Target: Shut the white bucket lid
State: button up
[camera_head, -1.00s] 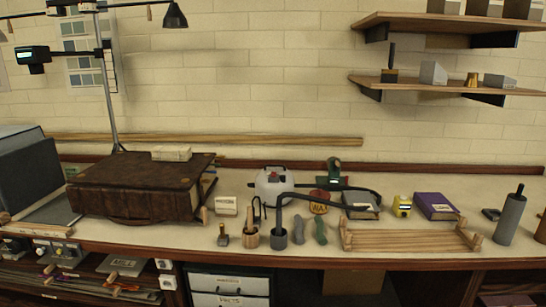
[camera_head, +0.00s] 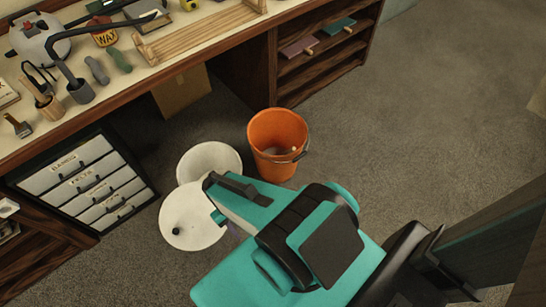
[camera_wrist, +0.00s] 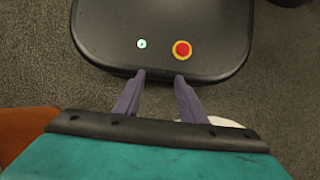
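The white bucket (camera_head: 208,158) stands on the floor by the workbench in the head view, seen from above as a pale round shape. Its white round lid (camera_head: 180,236), with a dark knob, shows just below it, off the bucket's top; whether the two are joined I cannot tell. My gripper (camera_wrist: 160,75) is open in the wrist view, its two purple fingers apart with nothing between them. In the head view my arm hides most of the gripper, close to the right of the lid. A white edge (camera_wrist: 222,122), bucket or lid, shows behind the gripper in the wrist view.
An orange bucket (camera_head: 278,128) with a wire handle stands right of the white bucket and also shows in the wrist view (camera_wrist: 18,128). A drawer unit (camera_head: 80,172) is at the left under the workbench (camera_head: 120,100). Grey floor is clear at the right.

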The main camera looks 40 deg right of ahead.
aim_at(185, 223)
jog(key=u, duration=0.2)
jog(key=k, duration=0.8)
jog(key=u, duration=0.6)
jog(key=k, duration=0.55)
jog(key=u, duration=0.35)
jog(key=i, duration=1.1)
jog(key=u, duration=0.65)
